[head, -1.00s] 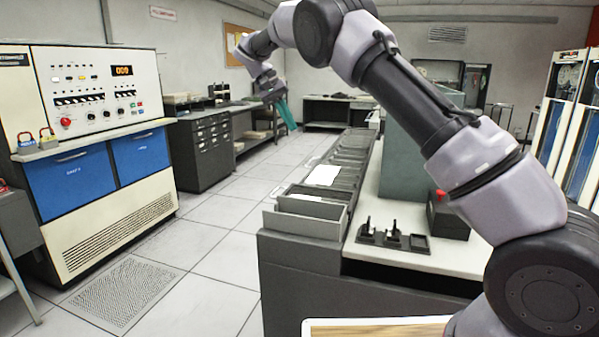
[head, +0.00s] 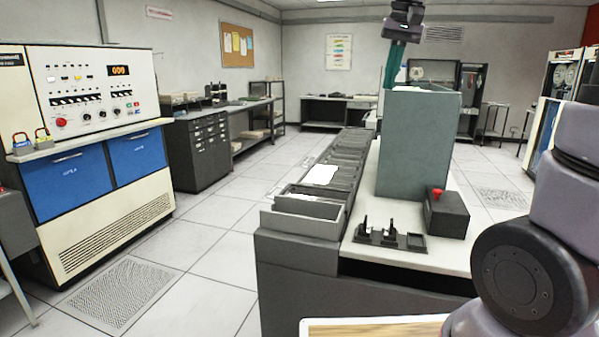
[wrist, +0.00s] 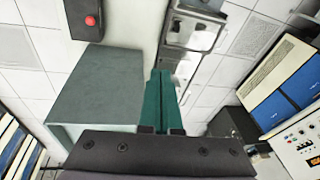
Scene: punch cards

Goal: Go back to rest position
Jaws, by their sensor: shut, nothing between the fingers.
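My gripper (head: 390,80) is at the top of the head view. I cannot tell the true gap there. The wrist view also shows the fingers (wrist: 161,75), closed together with nothing between them. The cabinet lies beside them to the left in that view. Most of my arm is out of the head view; only its lower links show at right.
A long card machine with grey trays (head: 340,165) runs along the middle. A black box with a red button (head: 437,192) stands on its white top. A console with blue drawers (head: 80,180) is at left. The tiled floor between (head: 210,240) is clear.

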